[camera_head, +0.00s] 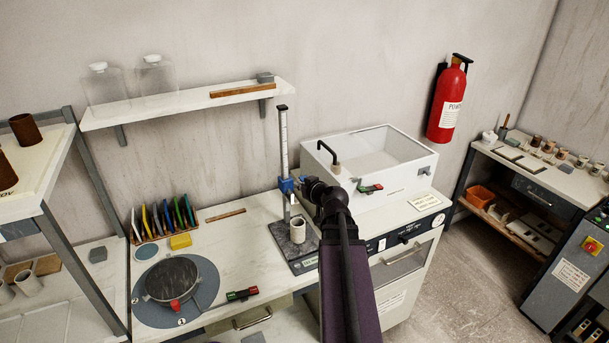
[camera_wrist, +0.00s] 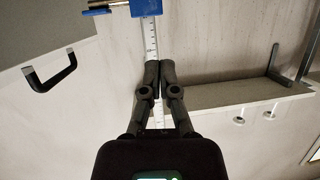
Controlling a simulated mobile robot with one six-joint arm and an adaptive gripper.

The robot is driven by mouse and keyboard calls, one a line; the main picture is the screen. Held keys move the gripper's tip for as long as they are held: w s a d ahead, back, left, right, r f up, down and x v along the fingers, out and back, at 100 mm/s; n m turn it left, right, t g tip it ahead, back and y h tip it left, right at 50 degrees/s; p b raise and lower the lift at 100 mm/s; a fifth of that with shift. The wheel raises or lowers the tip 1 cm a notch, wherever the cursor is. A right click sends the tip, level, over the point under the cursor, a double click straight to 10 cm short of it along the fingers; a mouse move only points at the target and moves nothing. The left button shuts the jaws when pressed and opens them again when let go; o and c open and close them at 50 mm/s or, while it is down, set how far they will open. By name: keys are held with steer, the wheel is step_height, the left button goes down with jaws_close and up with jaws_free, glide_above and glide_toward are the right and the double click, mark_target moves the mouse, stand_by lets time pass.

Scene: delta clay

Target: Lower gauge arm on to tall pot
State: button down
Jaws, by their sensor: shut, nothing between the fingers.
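The height gauge has a scaled column (camera_head: 283,140) standing on a dark base plate (camera_head: 288,257). Its blue sliding carriage (camera_head: 286,185) sits partway up the column. A pale pot (camera_head: 298,231) stands upright on the base, below the carriage and apart from it. In the wrist view the blue carriage (camera_wrist: 146,8) is at the top edge, with a brass-coloured part and a thin blue arm reaching left. My gripper (camera_wrist: 153,66) is shut and empty, its fingertips in front of the scaled column. In the head view my wrist hides most of the gripper; contact with the gauge cannot be told.
A white sink unit (camera_head: 370,160) with a black tap stands right of the gauge. A wall shelf (camera_head: 185,105) hangs above left. A grey wheel (camera_head: 172,280), several coloured discs and a yellow sponge (camera_head: 180,241) occupy the left bench.

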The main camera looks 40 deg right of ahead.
steer(key=s+d+r+m+h, duration=0.1)
steer(key=s+d+r+h, duration=0.1)
steer(key=d, duration=0.3)
steer(key=shift+d+r+t, duration=0.15)
steer(key=shift+d+t, duration=0.05)
steer(key=shift+t, duration=0.1)
steer(key=w+d+f+b, duration=0.2)
steer(key=w+f+b, duration=0.4)
steer(key=w, duration=0.3)
steer(key=shift+w+f, duration=0.15)
steer(key=shift+f, duration=0.05)
stand_by(0.4)
steer(key=shift+d+f, duration=0.1)
stand_by(0.4)
step_height(320, 180, down, 5)
steer(key=b, duration=0.5)
stand_by(0.5)
